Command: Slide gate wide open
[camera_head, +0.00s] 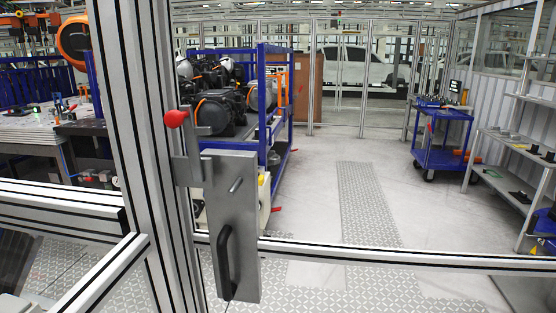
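The gate (400,259) fills the right part of the view as a framed clear panel with a horizontal aluminium rail. A grey metal latch plate (231,205) with a black handle (225,262) sits at its left edge. A red knob (175,118) on a metal latch piece stands at the upper left of the plate, against the thick aluminium post (139,130). The plate is right beside the post, and I see no clear gap between them. Neither of my grippers shows in the view.
Behind the gate, a blue rack (262,110) holds several dark machine units. A blue cart (440,140) and metal shelves (515,150) stand at the right. The grey floor between them is clear. A fixed fence rail (60,202) lies left of the post.

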